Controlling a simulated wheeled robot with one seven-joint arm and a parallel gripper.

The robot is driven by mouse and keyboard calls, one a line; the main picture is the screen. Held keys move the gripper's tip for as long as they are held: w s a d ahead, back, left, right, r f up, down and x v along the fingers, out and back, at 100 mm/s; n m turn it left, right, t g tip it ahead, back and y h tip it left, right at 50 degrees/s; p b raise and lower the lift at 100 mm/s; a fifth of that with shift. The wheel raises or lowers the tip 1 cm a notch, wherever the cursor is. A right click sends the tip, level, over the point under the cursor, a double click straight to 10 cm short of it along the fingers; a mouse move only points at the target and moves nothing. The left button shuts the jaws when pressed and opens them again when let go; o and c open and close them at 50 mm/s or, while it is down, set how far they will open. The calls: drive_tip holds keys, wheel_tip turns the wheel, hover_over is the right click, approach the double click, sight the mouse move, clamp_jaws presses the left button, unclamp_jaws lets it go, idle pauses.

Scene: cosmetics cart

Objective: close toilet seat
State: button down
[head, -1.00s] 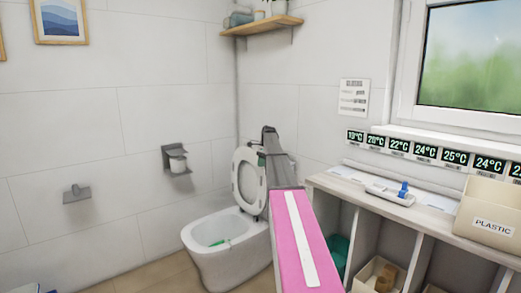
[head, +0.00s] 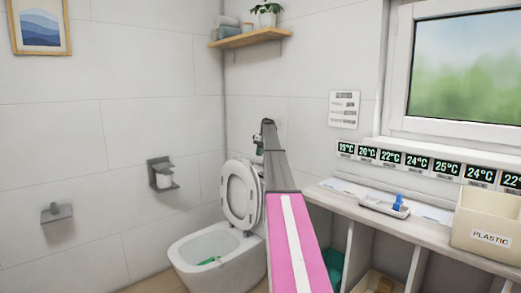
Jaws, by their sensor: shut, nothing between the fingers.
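The toilet (head: 235,277) stands against the back wall, left of the cabinet. Its white toilet seat (head: 229,194) is raised, standing nearly upright at the back of the bowl. My arm stretches from the bottom of the view toward the toilet and hides the right side of the bowl and part of the seat's right edge. My gripper (head: 259,150) is at the arm's far end, small in view, just above and right of the seat's top edge. It is shut and empty. I cannot tell its exact distance from the seat.
A green object (head: 209,261) lies in the bowl. A paper holder (head: 162,174) and a grey wall fitting (head: 56,212) are on the left wall. A wooden shelf (head: 247,39) hangs above. A cabinet (head: 350,208) with a plastic bin (head: 490,222) stands right.

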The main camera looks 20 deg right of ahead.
drive_tip(key=x, duration=0.5)
drive_tip(key=shift+s+f, duration=0.1)
drive_tip(key=a, duration=0.1)
drive_tip(key=s+a, duration=0.1)
drive_tip(key=shift+a+r, duration=0.25)
drive_tip(key=shift+a, duration=0.05)
drive_tip(key=shift+s+a, duration=0.1)
drive_tip(key=shift+a, duration=0.4)
